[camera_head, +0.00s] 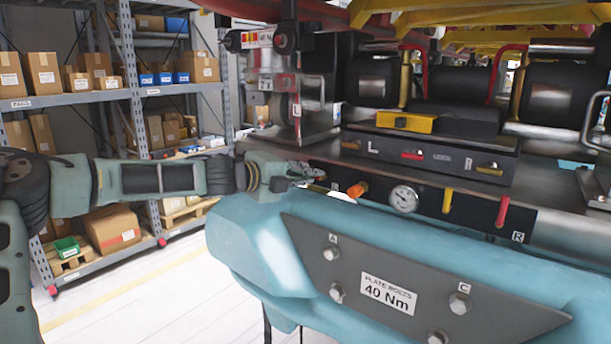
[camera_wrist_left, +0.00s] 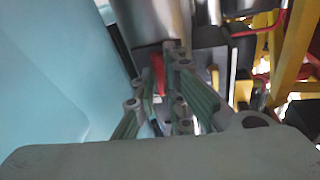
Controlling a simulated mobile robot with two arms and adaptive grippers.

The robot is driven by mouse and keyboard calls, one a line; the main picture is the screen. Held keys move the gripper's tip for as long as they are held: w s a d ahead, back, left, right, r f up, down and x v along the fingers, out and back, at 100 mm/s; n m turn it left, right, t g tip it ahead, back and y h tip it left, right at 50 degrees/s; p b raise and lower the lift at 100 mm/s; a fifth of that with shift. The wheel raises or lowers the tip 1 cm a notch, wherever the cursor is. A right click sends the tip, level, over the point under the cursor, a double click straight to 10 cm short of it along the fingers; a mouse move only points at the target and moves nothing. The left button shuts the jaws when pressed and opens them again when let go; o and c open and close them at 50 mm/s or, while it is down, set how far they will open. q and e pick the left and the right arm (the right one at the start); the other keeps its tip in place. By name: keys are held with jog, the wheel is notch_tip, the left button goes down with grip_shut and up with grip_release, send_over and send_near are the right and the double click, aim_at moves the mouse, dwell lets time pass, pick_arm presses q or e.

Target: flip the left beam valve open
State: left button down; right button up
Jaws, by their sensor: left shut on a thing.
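My left gripper (camera_head: 312,172) reaches in from the left to the left end of the dark valve panel (camera_head: 375,197), above the light-blue beam. In the left wrist view its two fingers (camera_wrist_left: 171,68) are close together around a narrow red piece (camera_wrist_left: 187,78), apparently the left beam valve's handle. The gripper is shut on it. In the head view the gripper hides this handle, so its angle cannot be told. A similar red handle (camera_head: 502,212) hangs down at the panel's right end, by the letter R. My right gripper is not in view.
On the panel are an orange knob (camera_head: 357,189), a round gauge (camera_head: 404,199) and a yellow handle (camera_head: 448,201). The light-blue beam (camera_head: 255,240) lies just below my left gripper. Coaster machinery stands above. Shelves with boxes (camera_head: 108,92) stand behind at left.

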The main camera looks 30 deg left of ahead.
pick_arm(q)
jog(key=shift+a+f+n+b, duration=0.1)
jog(key=shift+f+n+b, duration=0.25)
jog(key=shift+n, duration=0.35)
jog(key=c, duration=1.8)
grip_release()
jog(key=shift+r, duration=0.1)
jog(key=shift+s+a+r, duration=0.15)
jog(key=shift+s+r, duration=0.05)
jog(key=shift+s, duration=0.3)
jog(key=shift+f+v, duration=0.15)
jog(key=shift+v, duration=2.6)
jog(key=shift+f+v, duration=0.1)
jog(key=shift+v, duration=2.6)
jog(key=shift+a, duration=0.1)
